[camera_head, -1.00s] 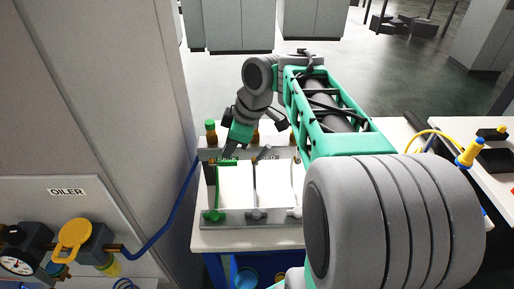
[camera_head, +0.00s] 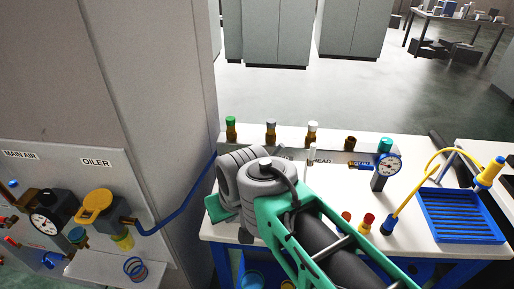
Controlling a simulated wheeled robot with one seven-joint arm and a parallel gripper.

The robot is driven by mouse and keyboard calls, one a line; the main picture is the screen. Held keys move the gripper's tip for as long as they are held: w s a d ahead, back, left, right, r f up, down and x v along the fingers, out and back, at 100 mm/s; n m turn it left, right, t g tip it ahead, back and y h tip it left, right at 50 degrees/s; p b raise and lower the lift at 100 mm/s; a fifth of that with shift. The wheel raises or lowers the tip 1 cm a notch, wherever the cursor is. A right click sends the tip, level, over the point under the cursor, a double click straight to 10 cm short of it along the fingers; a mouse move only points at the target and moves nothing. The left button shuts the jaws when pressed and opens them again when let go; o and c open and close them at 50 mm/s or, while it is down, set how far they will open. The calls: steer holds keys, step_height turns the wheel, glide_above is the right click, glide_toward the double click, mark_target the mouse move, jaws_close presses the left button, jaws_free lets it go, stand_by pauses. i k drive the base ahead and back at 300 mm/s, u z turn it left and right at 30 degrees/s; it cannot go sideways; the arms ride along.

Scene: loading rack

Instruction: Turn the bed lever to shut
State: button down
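A grey manifold bar (camera_head: 338,157) stands at the back of the white bench, with small labels along it. One label reads HEAD (camera_head: 320,161); another farther right is too small to read surely. A small pale upright part (camera_head: 308,151) shows at the bar left of HEAD; I cannot tell if it is a lever. No label reading BED can be made out, so I cannot identify the bed lever or its position. My grey wrist and green arm cover the bar's left part and the bench in front of it. My gripper's fingers are hidden behind the wrist.
A blue tray (camera_head: 462,215) lies farther right.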

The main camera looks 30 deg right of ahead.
mark_target(274, 153)
steer(key=u, duration=0.95)
steer(key=i, duration=0.5)
